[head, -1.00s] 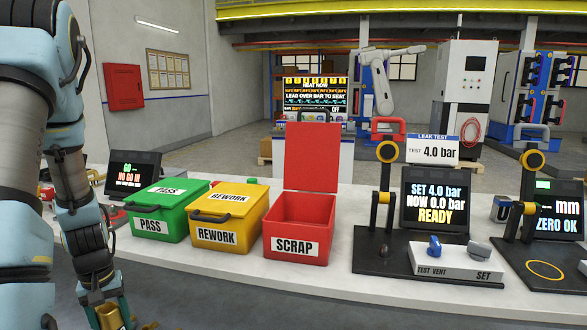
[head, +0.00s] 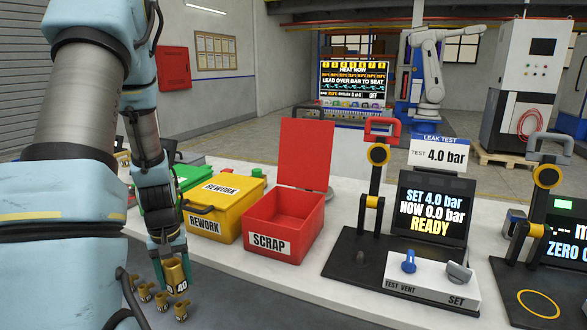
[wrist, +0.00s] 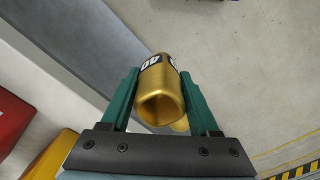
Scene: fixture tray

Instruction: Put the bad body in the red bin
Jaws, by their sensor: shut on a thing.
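My gripper (head: 171,250) hangs pointing down at the lower left of the head view. It is shut on a gold, hollow body (head: 178,276) with a dark and white "40" label. In the wrist view the body (wrist: 161,98) sits between the two green fingers, its round open end facing the camera. The red bin (head: 268,243), labelled SCRAP, stands on the bench with its red lid (head: 305,153) raised. Its visible inside looks empty. The gripper is in front of the bench, left of and lower than the red bin.
The yellow REWORK bin (head: 213,226) stands between my arm and the red bin, lid shut. The green bin (head: 186,178) is partly behind my arm. The leak test fixture (head: 362,262) stands right of the red bin.

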